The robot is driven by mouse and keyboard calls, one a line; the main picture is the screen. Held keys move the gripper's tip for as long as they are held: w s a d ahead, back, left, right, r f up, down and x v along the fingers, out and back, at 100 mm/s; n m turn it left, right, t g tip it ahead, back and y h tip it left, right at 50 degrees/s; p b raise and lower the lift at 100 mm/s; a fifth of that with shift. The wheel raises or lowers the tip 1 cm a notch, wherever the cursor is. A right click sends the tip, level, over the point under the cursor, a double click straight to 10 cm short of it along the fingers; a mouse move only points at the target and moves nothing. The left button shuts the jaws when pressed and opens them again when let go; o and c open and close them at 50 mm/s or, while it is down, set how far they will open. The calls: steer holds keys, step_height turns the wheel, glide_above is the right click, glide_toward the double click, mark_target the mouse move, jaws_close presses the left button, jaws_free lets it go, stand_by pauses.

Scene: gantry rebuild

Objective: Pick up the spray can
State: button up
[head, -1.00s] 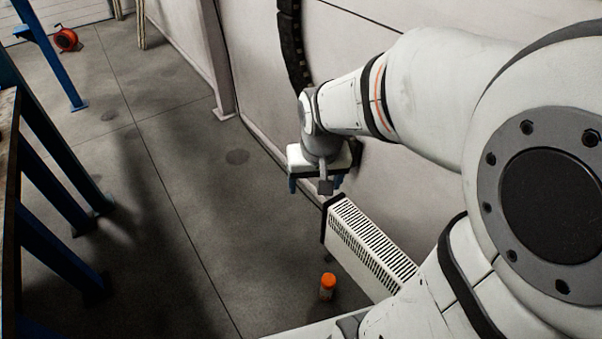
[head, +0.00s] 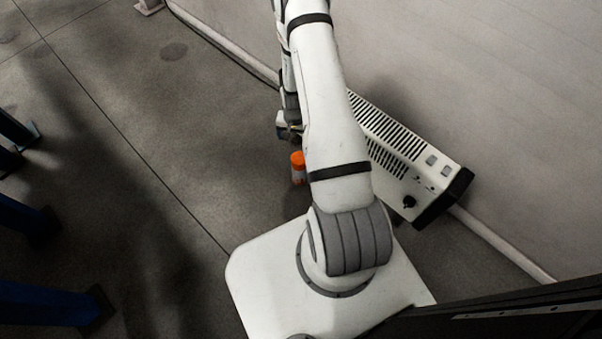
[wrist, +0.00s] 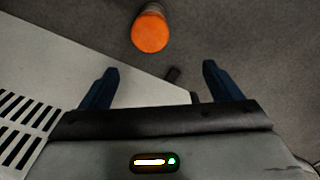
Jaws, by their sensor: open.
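The spray can (head: 298,169) has an orange cap and a pale body. It stands on the floor, just left of my arm in the head view, with its right side close to the arm's outline. In the wrist view the can (wrist: 150,30) shows at the top, cap toward the camera, beyond the fingertips. My gripper (wrist: 158,72) is open, with two dark blue fingers apart and nothing between them. In the head view my gripper (head: 287,130) is partly hidden by my arm and appears just above the can.
A white slotted heater (head: 400,150) stands by the wall, right of my arm; it also fills the left of the wrist view (wrist: 60,80). Blue frame legs (head: 30,215) stand at the left. The floor between them and the can is clear.

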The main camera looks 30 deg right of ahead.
mark_target(299, 158)
steer(key=shift+m, duration=0.4)
steer(key=f+b, duration=0.1)
steer(key=f, duration=0.2)
steer(key=s+f, duration=0.1)
steer(key=f, duration=0.3)
steer(key=s+f+b, duration=0.1)
steer(key=f, duration=0.3)
steer(key=shift+d+f+b, duration=0.2)
steer(key=shift+d+b, duration=0.1)
steer(key=f+b, duration=0.2)
steer(key=f, duration=0.3)
steer(key=shift+w+b, duration=0.4)
steer(key=c, duration=1.3)
steer(key=shift+r, duration=0.1)
